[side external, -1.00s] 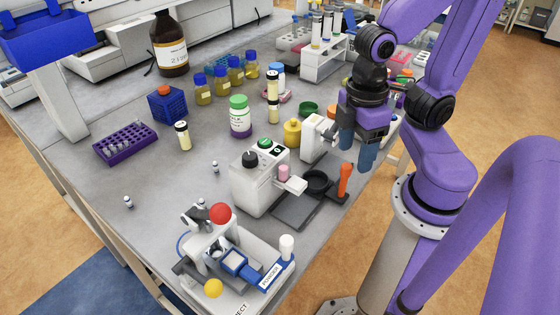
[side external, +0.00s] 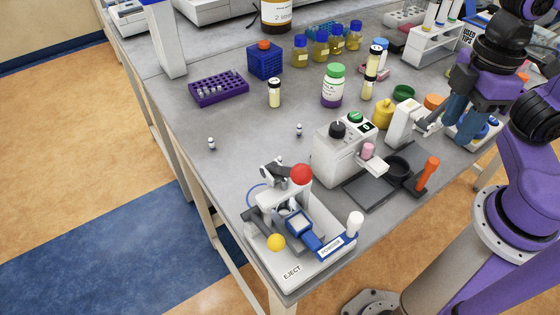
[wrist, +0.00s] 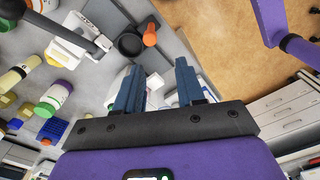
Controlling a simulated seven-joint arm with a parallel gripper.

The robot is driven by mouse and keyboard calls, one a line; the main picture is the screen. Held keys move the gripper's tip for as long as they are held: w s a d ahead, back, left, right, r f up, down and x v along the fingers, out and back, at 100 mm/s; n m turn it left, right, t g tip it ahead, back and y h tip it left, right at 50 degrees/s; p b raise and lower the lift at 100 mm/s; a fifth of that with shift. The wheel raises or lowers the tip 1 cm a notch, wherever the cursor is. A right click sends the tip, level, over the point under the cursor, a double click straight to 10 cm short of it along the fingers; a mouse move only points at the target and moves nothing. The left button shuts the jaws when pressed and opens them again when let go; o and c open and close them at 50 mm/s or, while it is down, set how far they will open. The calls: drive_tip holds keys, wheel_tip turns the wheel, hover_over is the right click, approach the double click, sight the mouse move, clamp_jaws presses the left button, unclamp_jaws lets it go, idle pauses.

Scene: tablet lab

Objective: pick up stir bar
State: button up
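I cannot make out a stir bar for certain in either view. My gripper (side external: 459,124) hangs at the right side of the bench in the side view, by a small white device (side external: 407,122). In the wrist view my gripper (wrist: 159,66) has its two blue fingers apart, with no object visibly held between them. A small white piece with a dark top (side external: 211,144) stands on the bare bench at the left, and a similar one (side external: 299,130) stands near the middle. Both are too small to identify, and both are well away from my gripper.
A white instrument (side external: 345,150) with a black pan and an orange upright piece (side external: 427,172) stands left of my gripper. Bottles, a purple rack (side external: 218,88) and a blue rack (side external: 265,60) stand farther back.

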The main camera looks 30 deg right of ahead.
drive_tip(key=w+a+m+g+y, duration=0.2)
drive_tip(key=w+a+m+y, duration=0.2)
drive_tip(key=w+m, duration=0.95)
drive_tip(key=w+a+m+g+y, duration=0.1)
drive_tip(key=w+a+m+y, duration=0.25)
drive_tip(key=w+m, duration=0.95)
approach(279, 157)
drive_tip(key=shift+n+y, duration=0.25)
drive_tip(key=f, duration=0.1)
drive_tip(key=s+a+f, duration=0.1)
drive_tip(key=f, duration=0.2)
drive_tip(key=shift+s+a, duration=0.25)
drive_tip(key=shift+a, duration=0.1)
drive_tip(key=shift+w+a+x, duration=0.1)
drive_tip(key=shift+a+x, duration=0.05)
drive_tip(key=shift+x, duration=1.35)
drive_tip(key=shift+w+a+x, duration=0.1)
drive_tip(key=shift+x, duration=1.4)
drive_tip(key=shift+r, duration=0.2)
clamp_jaws()
